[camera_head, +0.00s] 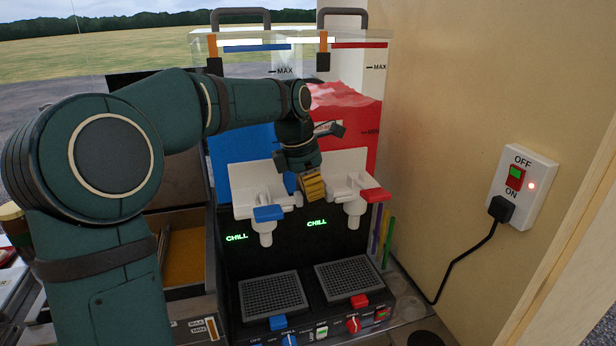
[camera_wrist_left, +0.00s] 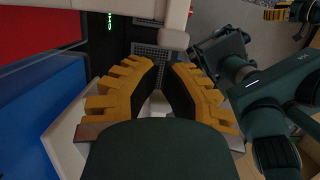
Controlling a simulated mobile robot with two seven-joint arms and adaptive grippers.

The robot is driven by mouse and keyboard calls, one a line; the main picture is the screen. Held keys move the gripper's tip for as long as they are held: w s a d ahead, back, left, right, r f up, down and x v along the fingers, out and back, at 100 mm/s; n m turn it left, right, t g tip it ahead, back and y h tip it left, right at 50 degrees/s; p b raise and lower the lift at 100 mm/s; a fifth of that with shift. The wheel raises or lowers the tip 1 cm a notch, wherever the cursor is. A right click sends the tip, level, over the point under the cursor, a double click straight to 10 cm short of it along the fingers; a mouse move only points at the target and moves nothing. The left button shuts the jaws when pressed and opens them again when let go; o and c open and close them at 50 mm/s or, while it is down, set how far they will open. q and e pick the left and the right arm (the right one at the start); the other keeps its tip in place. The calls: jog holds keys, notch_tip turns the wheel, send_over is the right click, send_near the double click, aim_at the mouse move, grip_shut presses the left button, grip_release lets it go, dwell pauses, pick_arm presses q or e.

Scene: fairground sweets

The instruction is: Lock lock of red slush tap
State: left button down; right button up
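The red slush tap (camera_head: 352,200) is a white spout with a red lever (camera_head: 375,195), below the red slush tank (camera_head: 345,105) on the right of the machine. I cannot make out its lock clearly. My left gripper (camera_head: 312,188), with yellow fingers, is just left of this tap, between it and the blue tap. In the left wrist view, its two fingers (camera_wrist_left: 166,68) are apart, with white machine parts beyond; nothing is clearly held. Contact with the tap cannot be told. A yellow gripper part, probably of my right gripper (camera_wrist_left: 278,12), shows at the top right corner.
The blue tap (camera_head: 265,220) with its blue lever is close on the left. Two drip trays (camera_head: 273,295) lie below, with knobs and switches on the front panel. Coloured straws (camera_head: 386,240) stand right of the machine. A wall switch (camera_head: 520,185) with a plugged cable is on the right wall.

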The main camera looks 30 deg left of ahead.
aim_at(328, 187)
pick_arm(q)
jog(key=shift+f, duration=0.25)
jog(key=shift+w+d, duration=0.1)
jog(key=shift+w, duration=0.05)
jog(key=shift+w+d+r+p, duration=0.15)
jog(key=shift+w+d+p, duration=0.75)
jog(key=shift+w+p, duration=0.2)
jog(key=shift+w+d, duration=0.2)
